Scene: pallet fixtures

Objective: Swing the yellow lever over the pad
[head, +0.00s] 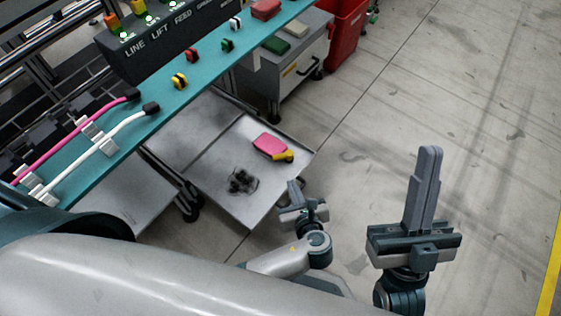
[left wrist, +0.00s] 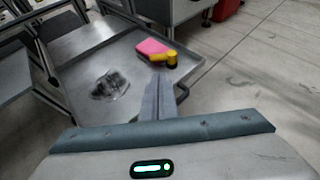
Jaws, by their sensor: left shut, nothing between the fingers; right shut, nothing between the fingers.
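A pink pad (head: 268,145) lies on a grey metal tray (head: 248,213) at low height, near the tray's right edge. The yellow lever (head: 284,156) sits at the pad's near right side. In the left wrist view the pad (left wrist: 151,46) and the yellow lever (left wrist: 166,57) show just beyond my fingertips. My left gripper (head: 294,185) is shut and empty, in front of the lever and apart from it in the head view. It also shows in the left wrist view (left wrist: 158,78). My right gripper (head: 431,150) is shut and empty, pointing up over open floor at the right.
A dark object (head: 241,182) lies on the tray left of the pad. A teal shelf (head: 150,110) above carries pink and white rods, coloured knobs and a button panel (head: 160,45). A grey cart (head: 298,62) and red bin (head: 345,35) stand behind. The floor at right is clear.

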